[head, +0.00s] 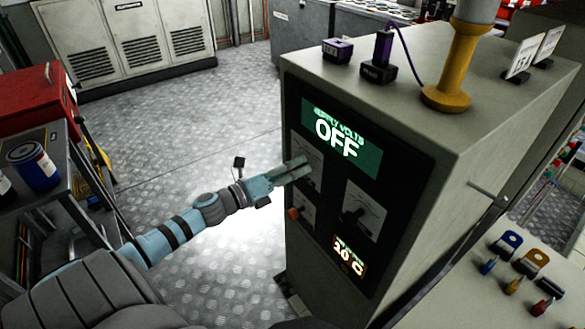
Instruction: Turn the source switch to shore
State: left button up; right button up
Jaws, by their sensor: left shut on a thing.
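The grey cabinet has a black control panel (403,150) on its front. A green display (341,137) on it reads "SUPPLY VOLTS OFF". Below the display is an upper-left switch plate (313,155). My left gripper (303,169) reaches in from the left and is shut at this plate, on a knob that its fingers hide. I cannot read the plate's labels or the knob's setting. A second plate with a dark knob (353,216) is lower right, its knob clear of the gripper. My right gripper is not in view.
A yellow post (455,65) and purple-and-black blocks (379,60) stand on the cabinet top. Colored padlocks (513,285) lie on the right-hand surface. A cart with a blue can (35,166) stands left. The metal floor between is clear.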

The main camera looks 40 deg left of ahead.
pick_arm(q)
jog(key=n+p, duration=0.1)
jog(key=n, duration=0.1)
jog(key=n+p, duration=0.1)
jog(key=p, duration=0.1)
jog(key=shift+r+n, duration=0.3)
jog(key=shift+n, duration=0.1)
jog(key=n+p, duration=0.3)
jog(key=n, duration=0.1)
jog(key=shift+d+r+n, duration=0.1)
jog(key=shift+n, duration=0.2)
jog(key=n+p, duration=0.2)
jog(key=n, duration=0.2)
jog(key=shift+r+n, duration=0.1)
jog(key=shift+n, duration=0.2)
jog(key=shift+n+p, duration=1.15)
jog(key=shift+n, duration=0.85)
jog(key=o, duration=1.2)
jog(key=shift+c, duration=0.2)
